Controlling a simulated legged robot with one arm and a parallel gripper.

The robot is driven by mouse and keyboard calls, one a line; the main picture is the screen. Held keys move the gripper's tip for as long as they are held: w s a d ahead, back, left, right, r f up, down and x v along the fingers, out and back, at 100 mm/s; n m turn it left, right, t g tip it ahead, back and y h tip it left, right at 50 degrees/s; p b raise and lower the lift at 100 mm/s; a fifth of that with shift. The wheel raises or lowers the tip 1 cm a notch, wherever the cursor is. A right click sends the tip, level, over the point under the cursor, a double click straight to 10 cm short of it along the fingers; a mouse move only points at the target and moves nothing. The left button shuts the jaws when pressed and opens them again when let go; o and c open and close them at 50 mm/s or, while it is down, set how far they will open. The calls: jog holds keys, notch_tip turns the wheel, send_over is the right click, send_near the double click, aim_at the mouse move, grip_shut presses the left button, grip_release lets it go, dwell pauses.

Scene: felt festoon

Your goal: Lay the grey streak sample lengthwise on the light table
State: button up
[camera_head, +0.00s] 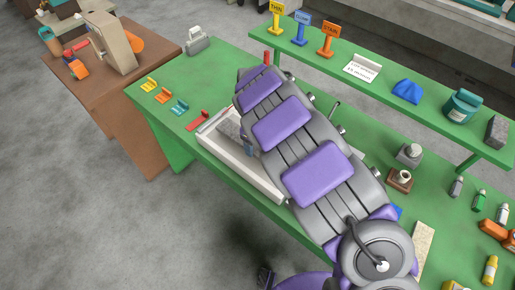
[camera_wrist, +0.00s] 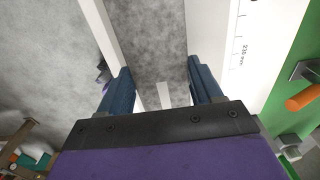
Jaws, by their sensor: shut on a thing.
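The light table (camera_head: 262,180) is a long white box with a raised rim on the green bench; my arm covers much of it. The grey streak sample (camera_head: 230,126) is a speckled grey slab at the light table, partly hidden by my arm. In the wrist view the sample (camera_wrist: 150,38) runs away from me between my blue fingers, roughly along the white rim (camera_wrist: 262,40) marked 230 mm. My gripper (camera_wrist: 158,66) is shut on the sample. I cannot tell whether the sample touches the table surface.
A red piece (camera_head: 197,121) lies near the light table's left end, with small coloured racks (camera_head: 164,97) beyond. A raised green shelf (camera_head: 385,75) with signs runs behind. A brown table (camera_head: 130,95) stands at the left. Small bottles (camera_head: 480,200) stand at the right.

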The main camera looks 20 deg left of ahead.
jog(key=shift+w+d, duration=0.2)
jog(key=shift+w, duration=0.1)
jog(key=f, duration=0.1)
jog(key=d+f, duration=0.1)
jog(key=f+b, duration=0.1)
jog(key=shift+d+f, duration=0.1)
jog(key=shift+d, duration=0.2)
jog(key=shift+a+f, duration=0.1)
jog(key=shift+a, duration=0.35)
jog(key=o, duration=0.9)
jog(key=shift+a, duration=0.2)
jog(key=shift+o, duration=1.1)
jog(key=shift+d, duration=0.45)
jog(key=shift+a+r, duration=0.2)
jog(key=shift+r, duration=0.5)
notch_tip(320, 180, up, 11)
jog(key=shift+f+p, duration=0.1)
jog(key=shift+p, duration=0.85)
